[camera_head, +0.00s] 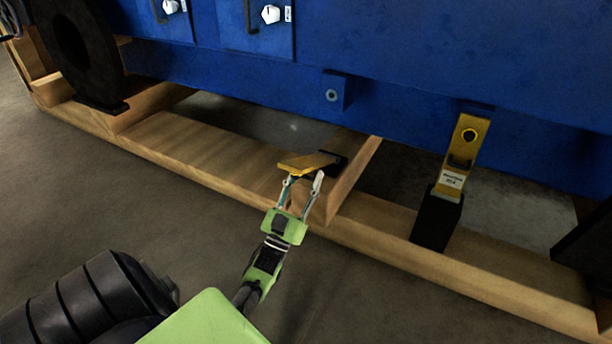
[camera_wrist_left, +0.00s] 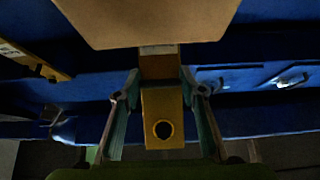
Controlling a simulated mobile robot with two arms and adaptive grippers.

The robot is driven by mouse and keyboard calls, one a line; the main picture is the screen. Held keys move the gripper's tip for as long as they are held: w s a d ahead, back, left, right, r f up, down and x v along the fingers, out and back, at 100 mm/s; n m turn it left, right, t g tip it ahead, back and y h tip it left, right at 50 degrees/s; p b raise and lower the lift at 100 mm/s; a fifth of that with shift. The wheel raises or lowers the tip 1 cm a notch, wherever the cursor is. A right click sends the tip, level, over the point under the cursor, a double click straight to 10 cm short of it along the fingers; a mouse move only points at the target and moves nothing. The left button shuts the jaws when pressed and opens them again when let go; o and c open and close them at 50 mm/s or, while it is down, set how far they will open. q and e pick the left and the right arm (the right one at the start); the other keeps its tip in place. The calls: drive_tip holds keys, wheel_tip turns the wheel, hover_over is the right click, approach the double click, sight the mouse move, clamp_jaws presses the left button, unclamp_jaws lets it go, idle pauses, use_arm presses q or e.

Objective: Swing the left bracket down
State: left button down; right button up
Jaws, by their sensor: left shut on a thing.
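The left bracket (camera_head: 306,163) is a yellow bar, nearly level over the wooden frame. A black piece (camera_head: 333,162) is at its right end. My left gripper (camera_head: 303,180) is shut on this bracket. In the left wrist view, the bracket (camera_wrist_left: 162,133) shows its round hole between the two fingers of the left gripper (camera_wrist_left: 163,115). The right bracket (camera_head: 462,160) stands upright and slightly tilted, its top against the blue body and its foot in a black block (camera_head: 437,222). My right gripper is not in view.
The blue engine body (camera_head: 420,60) runs along the back, with a blue lug (camera_head: 334,92) above the left bracket. A wooden frame (camera_head: 400,245) lies below. A black round part (camera_head: 75,45) stands at the left. The floor in front is clear.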

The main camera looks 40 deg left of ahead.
sight(306, 162)
use_arm(q)
drive_tip(key=shift+f, duration=0.25)
drive_tip(key=c, duration=1.3)
unclamp_jaws()
drive_tip(key=shift+r, duration=0.2)
wheel_tip(306, 162, up, 10)
drive_tip(key=shift+w+f, duration=0.1)
